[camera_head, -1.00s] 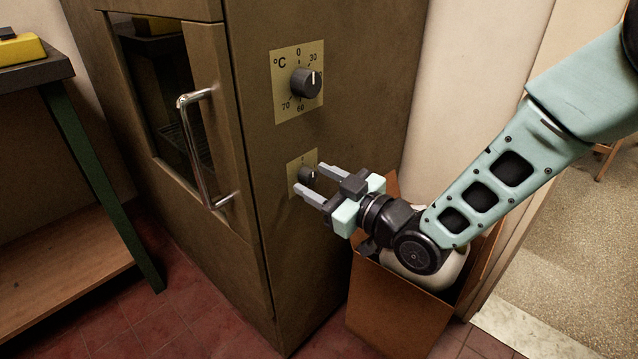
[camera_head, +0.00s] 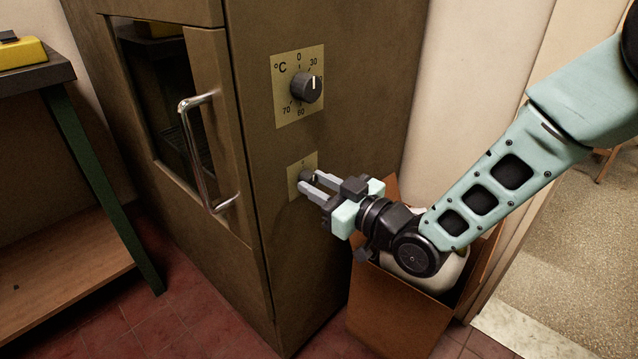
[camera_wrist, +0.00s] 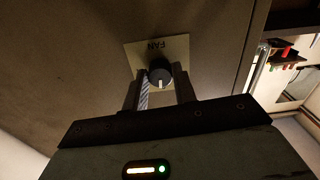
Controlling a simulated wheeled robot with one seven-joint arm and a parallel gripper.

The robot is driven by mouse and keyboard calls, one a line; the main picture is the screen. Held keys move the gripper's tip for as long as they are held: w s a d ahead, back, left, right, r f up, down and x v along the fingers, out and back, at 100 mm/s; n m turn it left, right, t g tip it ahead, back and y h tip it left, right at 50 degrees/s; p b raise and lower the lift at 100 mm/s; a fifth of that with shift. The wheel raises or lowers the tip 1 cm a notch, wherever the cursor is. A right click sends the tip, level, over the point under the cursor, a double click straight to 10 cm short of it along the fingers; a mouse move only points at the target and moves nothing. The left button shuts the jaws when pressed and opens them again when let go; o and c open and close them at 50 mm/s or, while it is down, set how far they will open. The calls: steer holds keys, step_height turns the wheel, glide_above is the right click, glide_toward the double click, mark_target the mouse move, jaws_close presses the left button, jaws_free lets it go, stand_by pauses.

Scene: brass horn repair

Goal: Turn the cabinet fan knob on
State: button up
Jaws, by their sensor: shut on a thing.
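The fan knob (camera_wrist: 160,74) is a small dark round knob with a pale pointer line. It sits on a pale plate marked FAN (camera_wrist: 158,48) on the brown cabinet (camera_head: 340,60). My gripper (camera_wrist: 160,84) has its two fingers on either side of the knob, shut on it. In the head view, my gripper (camera_head: 309,184) reaches the lower plate from the right, and its fingers partly hide the knob. In the wrist view the pointer line points toward my gripper's palm.
A larger temperature knob (camera_head: 306,86) on a °C plate is above. The cabinet door has a chrome handle (camera_head: 203,150) to the left. An open cardboard box (camera_head: 390,315) stands on the floor below my wrist. A green-legged bench (camera_head: 95,180) is at left.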

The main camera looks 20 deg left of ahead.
steer(key=m+p, duration=0.1)
steer(key=m, duration=0.3)
steer(key=m+p, duration=0.2)
steer(key=m, duration=0.3)
steer(key=m+p, duration=0.1)
steer(key=m, duration=0.2)
steer(key=shift+m, duration=0.3)
steer(key=shift+s+m+p, duration=0.1)
steer(key=shift+m+p, duration=0.35)
steer(key=shift+m, duration=1.45)
steer(key=o, duration=1)
steer(key=p+v, duration=0.2)
steer(key=v, duration=1.5)
steer(key=shift+d, duration=0.2)
